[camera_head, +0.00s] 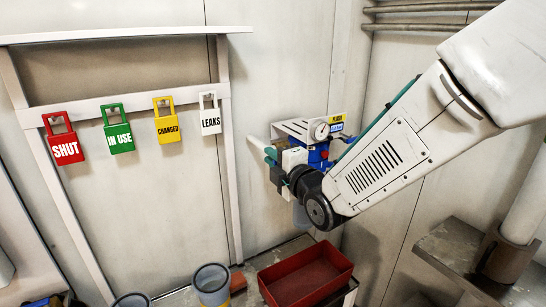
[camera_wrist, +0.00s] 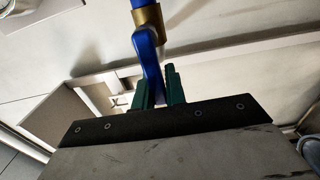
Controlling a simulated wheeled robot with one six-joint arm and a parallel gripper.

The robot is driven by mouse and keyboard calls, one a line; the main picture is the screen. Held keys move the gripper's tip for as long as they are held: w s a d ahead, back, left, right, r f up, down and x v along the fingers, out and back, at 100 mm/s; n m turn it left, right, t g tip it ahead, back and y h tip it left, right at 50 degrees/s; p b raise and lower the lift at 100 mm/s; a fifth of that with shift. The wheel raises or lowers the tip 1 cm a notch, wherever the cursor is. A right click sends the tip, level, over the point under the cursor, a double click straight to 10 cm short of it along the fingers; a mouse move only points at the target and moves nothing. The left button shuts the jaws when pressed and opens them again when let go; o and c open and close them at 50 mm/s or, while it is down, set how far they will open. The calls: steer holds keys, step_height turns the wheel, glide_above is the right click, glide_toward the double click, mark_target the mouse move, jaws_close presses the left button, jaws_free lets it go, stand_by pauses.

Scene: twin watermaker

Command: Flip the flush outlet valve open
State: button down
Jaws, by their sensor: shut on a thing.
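In the wrist view, a blue lever (camera_wrist: 149,55) runs down from a brass-coloured fitting (camera_wrist: 148,16) into the space between the two green fingers of my gripper (camera_wrist: 157,88). The gripper is shut on this lever, which looks like the valve's handle. In the head view, my gripper (camera_head: 271,157) is at the wall unit, its green fingers pointing left. My wrist and arm cover much of that unit, and the lever cannot be made out there. Blue parts (camera_head: 318,153) of the unit show just behind my wrist.
Below stand a red tray (camera_head: 305,275) and a grey bucket (camera_head: 212,284). Red, green, yellow and white tags hang on a rail at left. A metal ledge (camera_head: 450,250) is at right.

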steer(key=shift+f, duration=0.15)
steer(key=c, duration=1.7)
jaws_free()
steer(key=v, duration=0.7)
steer(key=shift+s+d, duration=0.2)
steer(key=shift+s, duration=0.15)
